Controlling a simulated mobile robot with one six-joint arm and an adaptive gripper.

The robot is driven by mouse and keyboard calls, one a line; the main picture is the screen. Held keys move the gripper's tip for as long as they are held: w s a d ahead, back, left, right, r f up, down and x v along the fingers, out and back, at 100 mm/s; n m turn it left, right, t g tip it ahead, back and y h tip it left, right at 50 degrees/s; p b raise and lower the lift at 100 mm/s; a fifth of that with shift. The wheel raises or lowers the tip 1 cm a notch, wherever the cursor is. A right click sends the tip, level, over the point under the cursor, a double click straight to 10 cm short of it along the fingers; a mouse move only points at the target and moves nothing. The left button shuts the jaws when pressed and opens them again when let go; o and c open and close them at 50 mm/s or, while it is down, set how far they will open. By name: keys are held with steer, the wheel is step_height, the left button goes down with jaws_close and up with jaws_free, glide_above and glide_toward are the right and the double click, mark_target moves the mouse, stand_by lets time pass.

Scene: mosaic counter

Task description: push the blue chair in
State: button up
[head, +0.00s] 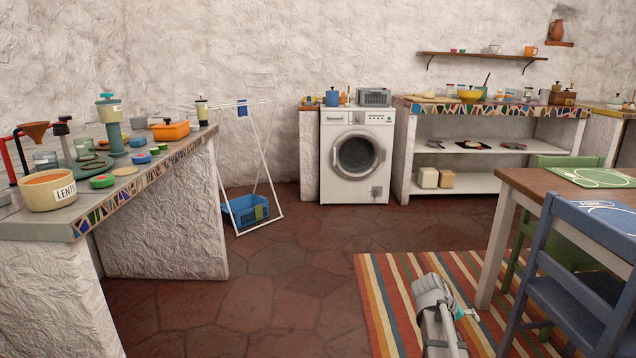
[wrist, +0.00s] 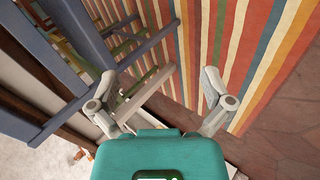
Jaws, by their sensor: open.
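The blue chair (head: 566,278) stands at the right in the head view, its back toward the near side and partly cut off by the picture's edge. It stands at the wooden table (head: 514,184). In the wrist view, blue chair bars (wrist: 62,62) fill the upper left, beside my gripper's left finger; I cannot tell whether they touch. My gripper (wrist: 158,78) is open with nothing between its fingers. In the head view my gripper (head: 468,312) is low over the striped rug, left of the chair, and mostly hidden by my arm.
A green chair (head: 566,161) stands at the table's far side. The striped rug (head: 385,290) lies under the table area. The tiled floor between is clear.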

steer(key=s+a+r+y+p, duration=0.1)
steer(key=s+a+y+p, duration=0.15)
steer(key=s+a, duration=0.4)
steer(key=s+a+r+n+y+p, duration=0.1)
steer(key=s+a+y+p, duration=0.15)
steer(key=a, duration=0.65)
steer(key=s+a+r+y+p, duration=0.1)
steer(key=s+a+y+p, duration=0.15)
steer(key=s+a, duration=0.4)
step_height(320, 180, up, 37)
steer(key=w+a+p, duration=0.1)
steer(key=p, duration=3.5)
steer(key=shift+w+a+g+y, duration=0.2)
steer(key=shift+a+g+y, duration=0.15)
steer(key=shift+g+y, duration=0.1)
steer(key=shift+r, duration=0.1)
